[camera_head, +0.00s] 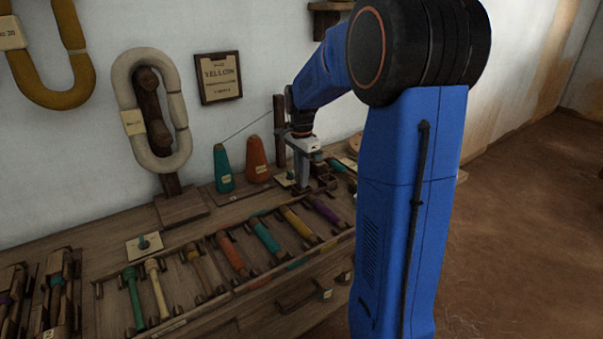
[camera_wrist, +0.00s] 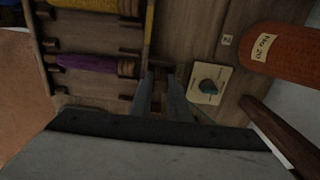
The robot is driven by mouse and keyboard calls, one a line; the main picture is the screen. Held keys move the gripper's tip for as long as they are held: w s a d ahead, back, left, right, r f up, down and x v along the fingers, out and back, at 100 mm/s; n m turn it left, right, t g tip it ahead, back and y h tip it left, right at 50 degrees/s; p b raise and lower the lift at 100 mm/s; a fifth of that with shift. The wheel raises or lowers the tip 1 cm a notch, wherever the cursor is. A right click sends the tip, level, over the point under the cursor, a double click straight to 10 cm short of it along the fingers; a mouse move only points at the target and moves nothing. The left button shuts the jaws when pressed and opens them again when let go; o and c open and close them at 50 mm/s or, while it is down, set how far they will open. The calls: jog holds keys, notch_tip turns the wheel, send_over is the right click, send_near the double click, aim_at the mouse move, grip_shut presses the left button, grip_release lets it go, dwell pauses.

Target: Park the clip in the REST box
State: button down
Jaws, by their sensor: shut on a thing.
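My gripper (camera_head: 303,184) points down over the back right of the bench, beside the orange cone. In the wrist view its two fingers (camera_wrist: 163,98) are close together, shut on a small dark thing, taken to be the clip (camera_wrist: 160,68). Its shape is mostly hidden by the fingers. A small dark open wooden box (camera_head: 326,181) stands just right of the gripper in the head view. No REST lettering is readable on it, so I cannot tell whether it is the REST box.
Teal (camera_head: 223,168) and orange (camera_head: 257,158) cones stand left of the gripper; a thread rises to a wooden post (camera_head: 279,130). A tray of coloured bobbins (camera_head: 264,235) lies in front.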

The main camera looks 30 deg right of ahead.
dwell(0.4)
jog(key=c, duration=1.3)
grip_release()
jog(key=shift+o, duration=0.2)
jog(key=shift+r, duration=3.95)
